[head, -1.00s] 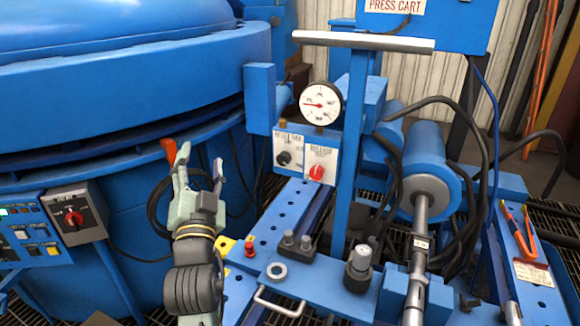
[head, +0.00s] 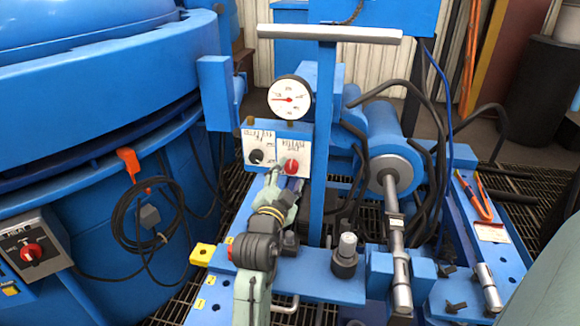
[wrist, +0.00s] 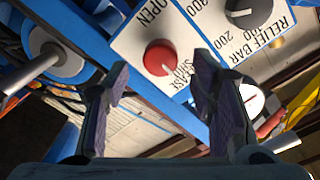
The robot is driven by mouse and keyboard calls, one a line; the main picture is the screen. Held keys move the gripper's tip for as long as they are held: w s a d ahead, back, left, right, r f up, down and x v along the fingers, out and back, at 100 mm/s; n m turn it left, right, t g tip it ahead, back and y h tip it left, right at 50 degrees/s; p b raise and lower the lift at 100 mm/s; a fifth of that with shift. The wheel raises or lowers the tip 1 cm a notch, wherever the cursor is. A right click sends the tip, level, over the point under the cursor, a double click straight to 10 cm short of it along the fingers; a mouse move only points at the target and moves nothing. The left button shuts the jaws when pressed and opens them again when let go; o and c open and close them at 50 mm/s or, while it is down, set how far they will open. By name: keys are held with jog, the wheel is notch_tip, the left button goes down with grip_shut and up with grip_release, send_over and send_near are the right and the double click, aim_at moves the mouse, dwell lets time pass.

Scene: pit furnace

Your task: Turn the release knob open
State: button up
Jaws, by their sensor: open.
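The red release knob (head: 291,167) sits on the right white label plate of the valve panel on the blue cart. In the wrist view the red knob (wrist: 160,58) shows beyond and between my fingertips, with "OPEN" printed on its plate. My gripper (head: 282,180) is just below and in front of the panel in the head view. In the wrist view my gripper (wrist: 162,80) is open and empty, one finger on each side of the knob. The fingers look short of the knob, with no clear contact. The knob's exact angle is hard to tell.
A dark relief knob (head: 256,156) sits close to the left of the red one. A round gauge (head: 291,98) is above the panel. A blue post (head: 325,140) rises just right of it, and a blue cylinder (head: 392,160) lies farther right. The furnace (head: 100,90) fills the left.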

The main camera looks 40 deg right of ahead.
aim_at(291, 169)
jog(key=shift+x, duration=1.6)
jog(key=shift+a, duration=0.1)
jog(key=c, duration=1.1)
jog(key=shift+c, duration=0.2)
